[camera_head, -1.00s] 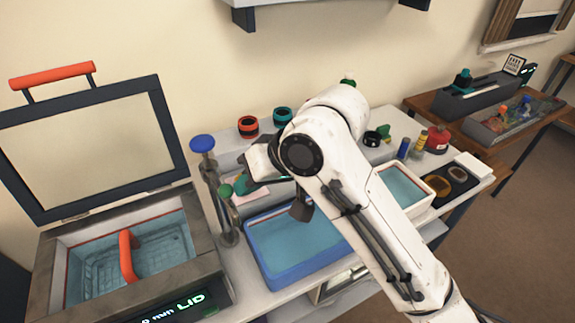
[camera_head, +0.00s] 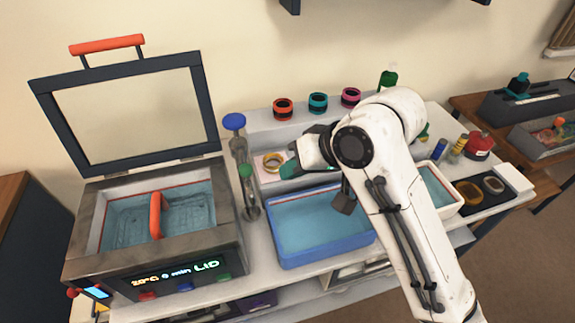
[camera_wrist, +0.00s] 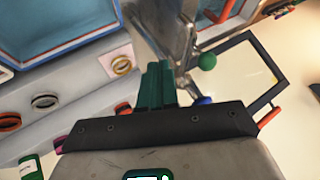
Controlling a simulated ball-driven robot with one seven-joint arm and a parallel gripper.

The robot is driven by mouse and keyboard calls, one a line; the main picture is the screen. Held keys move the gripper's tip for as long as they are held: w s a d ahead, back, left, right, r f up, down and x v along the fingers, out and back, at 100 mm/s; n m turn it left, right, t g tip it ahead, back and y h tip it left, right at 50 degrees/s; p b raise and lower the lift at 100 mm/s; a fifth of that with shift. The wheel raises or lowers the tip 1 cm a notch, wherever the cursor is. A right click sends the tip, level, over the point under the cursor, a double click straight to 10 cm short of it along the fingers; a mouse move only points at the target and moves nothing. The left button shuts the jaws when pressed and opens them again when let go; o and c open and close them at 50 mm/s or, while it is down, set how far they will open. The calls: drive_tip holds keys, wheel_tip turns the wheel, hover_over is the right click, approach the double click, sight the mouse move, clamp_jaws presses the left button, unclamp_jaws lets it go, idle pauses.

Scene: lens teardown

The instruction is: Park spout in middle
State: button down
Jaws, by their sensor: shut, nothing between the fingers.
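A metal tap stands between the lidded bath and the blue tray, with a blue knob (camera_head: 234,121) and a green knob (camera_head: 246,170) on its upright parts. In the wrist view its shiny metal body (camera_wrist: 165,25) crosses the top middle, beside the green knob (camera_wrist: 207,61) and the blue knob (camera_wrist: 204,100). I cannot clearly make out which part is the spout. My gripper (camera_head: 288,170) has green fingers, shut and empty, to the right of the tap and above the back edge of the tray. The fingers (camera_wrist: 157,85) look close to the metal body; contact is unclear.
The lidded bath (camera_head: 75,235) stands open at left with a red handle inside. The blue tray (camera_head: 290,262) holds water. Lens rings (camera_head: 283,108) line the back shelf. A red bottle (camera_head: 480,146) stands right.

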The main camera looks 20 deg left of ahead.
drive_tip(key=s+b+v, duration=0.1)
drive_tip(key=v, duration=0.8)
drive_tip(key=s+d+f+m+t+h, duration=0.1)
drive_tip(key=s+d+f+m+t, duration=0.15)
drive_tip(key=d+f, duration=0.7)
drive_tip(key=s+d+f+m+t+h, duration=0.15)
drive_tip(key=d+f+m, duration=0.25)
drive_tip(key=d+f, duration=0.55)
drive_tip(key=s+d+f+m+g+h, duration=0.1)
drive_tip(key=s+d+f+h, duration=0.1)
drive_tip(key=s+d+f, duration=0.3)
drive_tip(key=s+d+f+m+g+h, duration=0.1)
drive_tip(key=s+d+f, duration=0.3)
drive_tip(key=s+d, duration=0.3)
drive_tip(key=s+d+f+m+g+h, duration=0.1)
drive_tip(key=s+d+f, duration=0.4)
drive_tip(key=s, duration=0.5)
drive_tip(key=shift+s+d+f+h, duration=0.35)
drive_tip(key=shift+d+h, duration=0.3)
drive_tip(key=shift+h, duration=0.2)
